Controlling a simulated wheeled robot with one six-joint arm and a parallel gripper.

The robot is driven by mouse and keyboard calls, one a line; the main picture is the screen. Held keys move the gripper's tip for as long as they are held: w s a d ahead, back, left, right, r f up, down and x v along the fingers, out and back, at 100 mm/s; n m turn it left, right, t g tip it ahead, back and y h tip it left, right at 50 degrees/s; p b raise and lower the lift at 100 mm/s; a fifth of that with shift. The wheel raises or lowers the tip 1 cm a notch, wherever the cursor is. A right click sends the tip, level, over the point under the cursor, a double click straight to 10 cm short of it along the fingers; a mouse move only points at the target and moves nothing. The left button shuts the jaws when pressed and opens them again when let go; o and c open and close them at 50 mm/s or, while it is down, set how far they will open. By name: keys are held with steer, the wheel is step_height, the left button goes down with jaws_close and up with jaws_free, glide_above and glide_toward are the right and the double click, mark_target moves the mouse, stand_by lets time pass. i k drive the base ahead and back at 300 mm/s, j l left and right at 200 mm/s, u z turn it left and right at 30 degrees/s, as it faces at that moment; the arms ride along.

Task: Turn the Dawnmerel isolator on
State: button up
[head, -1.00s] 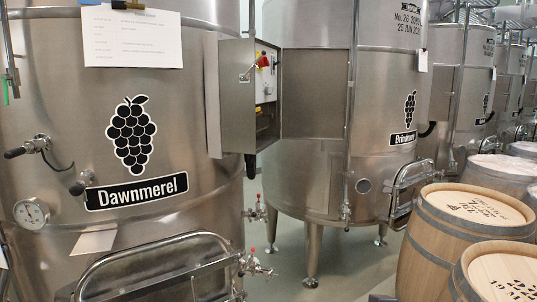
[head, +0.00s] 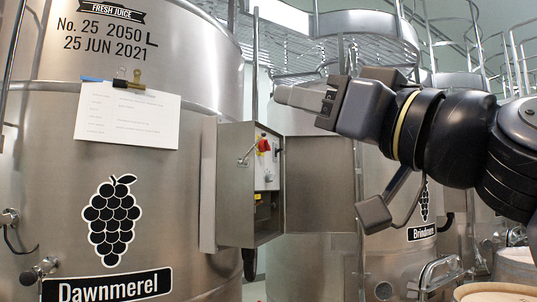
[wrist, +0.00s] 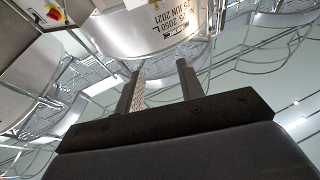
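The Dawnmerel vat (head: 60,180) is a big steel tank at left with a grape emblem and name plate. An open steel control box (head: 234,190) is on its right side. Inside it is the isolator (head: 263,145), a small red knob on yellow; which way it is turned is too small to tell. It also shows in the wrist view, top left (wrist: 54,14). My gripper (head: 285,97) reaches in from the right, above and right of the isolator in the picture, apart from it. In the wrist view my gripper's two fingers (wrist: 156,76) are apart with nothing between them.
The box's open door (head: 320,185) stands to the right of the isolator, below my gripper in the picture. The Brindmere-side vat (head: 400,262) stands behind my arm. A barrel (head: 487,292) is at bottom right. Railings and walkways (head: 350,35) are overhead.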

mark_target(263, 145)
steer(key=i+l+u, duration=0.2)
steer(key=i, duration=0.45)
steer(key=i+l+u, duration=0.2)
steer(key=i+l, duration=0.25)
steer(key=i, duration=0.2)
steer(key=i+l+u, duration=0.15)
steer(key=i+l, duration=0.35)
steer(key=i+j, duration=0.35)
